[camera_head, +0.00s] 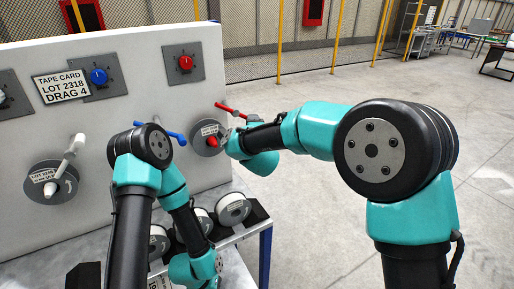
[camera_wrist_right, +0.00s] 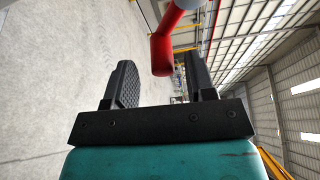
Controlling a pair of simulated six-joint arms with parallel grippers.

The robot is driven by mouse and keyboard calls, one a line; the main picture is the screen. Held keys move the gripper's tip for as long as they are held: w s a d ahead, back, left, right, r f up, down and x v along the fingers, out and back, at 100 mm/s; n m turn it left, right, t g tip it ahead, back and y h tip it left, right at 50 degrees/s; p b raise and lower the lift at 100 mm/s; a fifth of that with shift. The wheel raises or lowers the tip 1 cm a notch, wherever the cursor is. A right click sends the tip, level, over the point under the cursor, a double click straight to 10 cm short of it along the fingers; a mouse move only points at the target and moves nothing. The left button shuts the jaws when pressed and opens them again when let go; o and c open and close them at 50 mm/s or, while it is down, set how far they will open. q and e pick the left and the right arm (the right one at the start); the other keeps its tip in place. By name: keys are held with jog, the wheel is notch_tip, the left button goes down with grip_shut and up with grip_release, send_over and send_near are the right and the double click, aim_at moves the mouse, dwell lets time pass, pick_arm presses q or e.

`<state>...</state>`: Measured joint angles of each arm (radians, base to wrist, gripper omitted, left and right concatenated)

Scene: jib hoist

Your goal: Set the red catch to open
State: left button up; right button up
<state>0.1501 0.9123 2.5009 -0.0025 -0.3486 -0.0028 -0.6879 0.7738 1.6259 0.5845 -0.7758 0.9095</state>
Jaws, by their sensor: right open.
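The red catch is on a grey round plate (camera_head: 203,138) at the right end of the pale panel, partly hidden by my right wrist. Its red bar (camera_head: 230,109) points up and to the right; a red part also shows at the plate's middle. My right gripper (camera_wrist_right: 160,80) is open. In the right wrist view a red bar (camera_wrist_right: 162,52) reaches between its fingers, closer to the right-hand finger; I cannot tell whether they touch. In the head view this gripper is mostly hidden behind its wrist. My left arm bends down in front of the panel; its jaws do not show.
A blue handle (camera_head: 173,135) and a white handle (camera_head: 73,147) stick out from the panel (camera_head: 130,45). Red (camera_head: 185,63) and blue (camera_head: 98,77) knobs sit above, beside a tape card (camera_head: 61,86). White spools (camera_head: 233,208) stand below. Open floor lies right.

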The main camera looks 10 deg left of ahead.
jog(key=v, duration=1.4)
jog(key=shift+s, duration=0.25)
jog(key=shift+f, duration=0.1)
jog(key=d+f+n+g+h, duration=0.1)
jog(key=d+f+n+g, duration=0.1)
jog(key=d+f, duration=0.55)
jog(key=d+f+n+g, duration=0.3)
jog(key=d+f, duration=0.2)
jog(key=f, duration=0.6)
jog(key=d+f+n+g+h, duration=0.1)
jog(key=d+f+n+g, duration=0.1)
jog(key=d+f, duration=0.65)
jog(key=s+d+f+n+g, duration=0.3)
jog(key=s+d+f, duration=0.3)
jog(key=s+f, duration=0.3)
jog(key=s+d+f+n+g, duration=0.3)
jog(key=s+d+f+g, duration=0.3)
jog(key=s+f, duration=0.4)
jog(key=shift+s+d+y, duration=0.25)
jog(key=shift+s+y, duration=0.05)
jog(key=shift+s, duration=0.4)
